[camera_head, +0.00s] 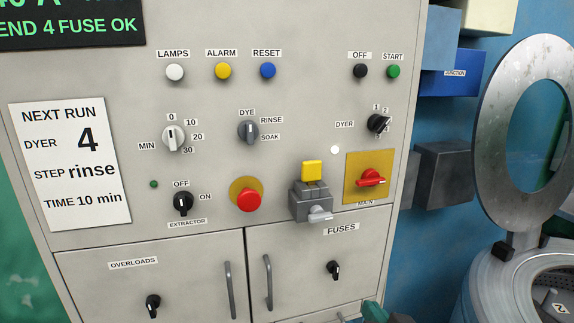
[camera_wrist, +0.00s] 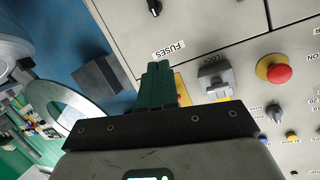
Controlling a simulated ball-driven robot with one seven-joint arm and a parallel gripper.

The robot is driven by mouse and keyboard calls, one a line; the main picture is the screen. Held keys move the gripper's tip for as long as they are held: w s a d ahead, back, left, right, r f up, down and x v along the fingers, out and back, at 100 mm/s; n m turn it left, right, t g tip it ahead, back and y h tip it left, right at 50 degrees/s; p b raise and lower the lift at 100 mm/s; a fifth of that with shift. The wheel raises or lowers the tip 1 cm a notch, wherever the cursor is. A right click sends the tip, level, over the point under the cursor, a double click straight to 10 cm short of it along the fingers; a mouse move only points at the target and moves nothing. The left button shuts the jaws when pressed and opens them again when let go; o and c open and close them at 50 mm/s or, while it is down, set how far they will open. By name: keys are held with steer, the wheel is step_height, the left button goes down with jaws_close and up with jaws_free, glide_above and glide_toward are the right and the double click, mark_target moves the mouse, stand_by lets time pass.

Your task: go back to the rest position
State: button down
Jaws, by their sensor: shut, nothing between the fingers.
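My gripper (camera_wrist: 158,68) is shut and empty in the wrist view, its dark green fingers together in front of the control cabinet. The green fingers also show at the bottom edge of the head view (camera_head: 374,312), below the fuse door (camera_head: 300,285) and to its right. The rest of the arm is out of the head view. The fingers hide part of the yellow plate of the main switch in the wrist view. In the head view the red main switch (camera_head: 370,178) has its handle roughly level.
A grey lock block (camera_head: 310,203) with a yellow top juts from the panel, beside the red mushroom button (camera_head: 248,200). Door handles (camera_head: 267,283) stick out below. A dark grey box (camera_head: 443,174) and a round metal drum lid (camera_head: 538,120) stand at the right.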

steer(key=s+d+f+g+h, duration=0.1)
steer(key=s+d+f+g, duration=0.1)
steer(key=s+d+f, duration=0.3)
steer(key=s+d+f+n+g, duration=0.1)
steer(key=s+f+g, duration=0.25)
steer(key=f, duration=0.35)
steer(key=s+d+f+g+h, duration=0.1)
steer(key=s+d+f+g, duration=0.1)
steer(key=s+d+f, duration=0.3)
steer(key=s+d+f+g, duration=0.1)
steer(key=s+f+g, duration=0.2)
steer(key=s+f, duration=0.2)
steer(key=s+d+f+n+g, duration=0.1)
steer(key=s+f+g, duration=0.2)
steer(key=s, duration=0.9)
step_height(320, 180, down, 2)
steer(key=shift+f+y, duration=0.1)
steer(key=shift+y, duration=0.3)
